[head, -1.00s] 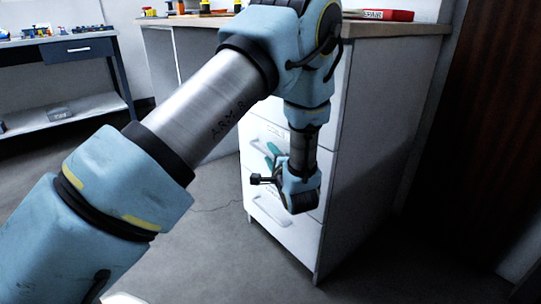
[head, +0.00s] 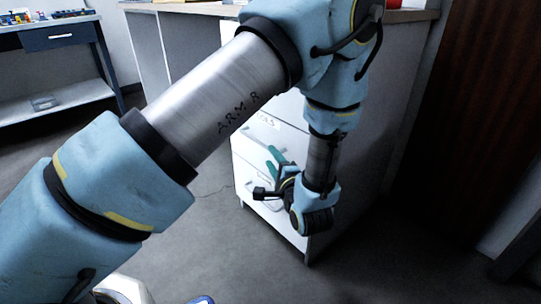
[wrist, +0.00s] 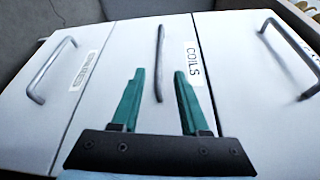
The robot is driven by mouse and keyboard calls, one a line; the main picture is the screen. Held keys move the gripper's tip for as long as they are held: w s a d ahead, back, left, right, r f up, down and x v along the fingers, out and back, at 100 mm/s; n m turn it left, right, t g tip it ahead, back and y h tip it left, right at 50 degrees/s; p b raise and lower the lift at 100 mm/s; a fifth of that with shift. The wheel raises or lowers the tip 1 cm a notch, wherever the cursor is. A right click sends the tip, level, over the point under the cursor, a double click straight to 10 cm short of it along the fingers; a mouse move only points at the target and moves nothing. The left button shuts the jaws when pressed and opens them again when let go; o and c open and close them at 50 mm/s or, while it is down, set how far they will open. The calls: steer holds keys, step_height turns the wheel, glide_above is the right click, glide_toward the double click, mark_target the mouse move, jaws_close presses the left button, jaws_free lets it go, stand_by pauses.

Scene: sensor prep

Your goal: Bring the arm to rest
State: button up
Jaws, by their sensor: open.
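My arm, with light blue shells and a steel tube, reaches across the head view and bends down at the cabinet. My gripper (head: 275,158) has green fingers and hangs in front of the white drawer cabinet (head: 375,105).
Other drawer handles show at the left (wrist: 50,70) and right (wrist: 290,55) in the wrist view. A dark workbench (head: 60,38) with small items stands at the far left. Bare grey floor (head: 400,265) lies in front, and a dark brown panel (head: 460,120) stands at the right.

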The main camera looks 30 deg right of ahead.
steer(key=shift+w, duration=0.1)
stand_by(0.3)
steer(key=w+a+r+n+g, duration=0.3)
steer(key=w+a+n+g, duration=0.5)
steer(key=w+a+n, duration=0.4)
steer(key=s+a+r+n+g+y, duration=0.1)
steer(key=s+a+r+n+g, duration=0.2)
steer(key=a, duration=0.6)
steer(key=s+a+r+n+g+y, duration=0.1)
steer(key=s+a+n+g, duration=0.15)
steer(key=s+a, duration=0.45)
steer(key=s+a+r+n+g+y, duration=0.15)
steer(key=a+n, duration=0.25)
steer(key=a, duration=0.7)
step_height(320, 180, up, 35)
steer(key=p, duration=3.5)
steer(key=shift+s+r, duration=0.2)
steer(key=shift+s, duration=0.1)
steer(key=shift+h, duration=0.25)
